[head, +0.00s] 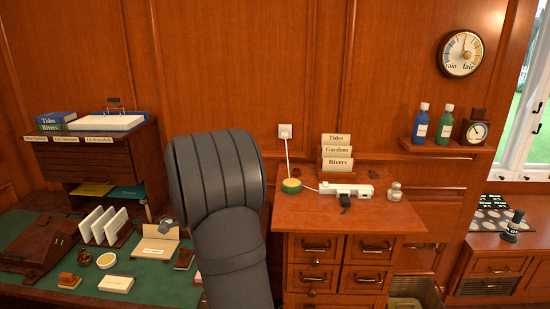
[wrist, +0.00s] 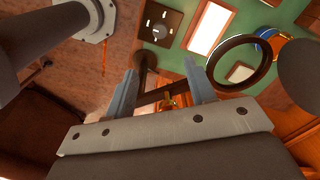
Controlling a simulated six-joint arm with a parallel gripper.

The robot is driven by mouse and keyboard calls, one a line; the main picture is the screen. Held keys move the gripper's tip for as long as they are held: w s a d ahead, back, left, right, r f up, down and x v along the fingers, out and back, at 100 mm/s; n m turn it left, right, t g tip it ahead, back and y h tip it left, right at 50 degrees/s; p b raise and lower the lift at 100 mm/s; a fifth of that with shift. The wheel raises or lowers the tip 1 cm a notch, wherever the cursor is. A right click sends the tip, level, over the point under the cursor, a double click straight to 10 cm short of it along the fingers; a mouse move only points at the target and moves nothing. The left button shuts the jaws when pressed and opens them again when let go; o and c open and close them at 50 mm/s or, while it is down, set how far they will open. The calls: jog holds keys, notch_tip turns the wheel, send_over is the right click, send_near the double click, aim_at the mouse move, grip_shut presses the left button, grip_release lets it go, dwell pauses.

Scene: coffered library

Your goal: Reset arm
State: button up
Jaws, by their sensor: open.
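Beyond the fingers are the floor and the green top of a desk. In the head view my dark grey arm (head: 222,190) stands upright in front of the desk and the cabinet. My gripper is not visible in the head view.
The green-topped desk (head: 60,290) at left holds letter holders, boxes and small items. A wooden cabinet (head: 345,215) right of my arm carries a power strip (head: 345,189) and card rack (head: 337,155). Bottles (head: 421,122) stand on a wall shelf. A dark ring (wrist: 247,66) lies near the fingers in the wrist view.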

notch_tip(320, 180, down, 16)
jog(key=shift+f, duration=0.1)
dwell(0.4)
notch_tip(320, 180, up, 17)
notch_tip(320, 180, down, 17)
jog(key=shift+f, duration=0.1)
jog(key=n, duration=0.4)
notch_tip(320, 180, up, 18)
jog(key=n, duration=0.2)
jog(key=shift+a+f+n, duration=0.25)
jog(key=shift+n, duration=0.05)
dwell(0.6)
dwell(0.5)
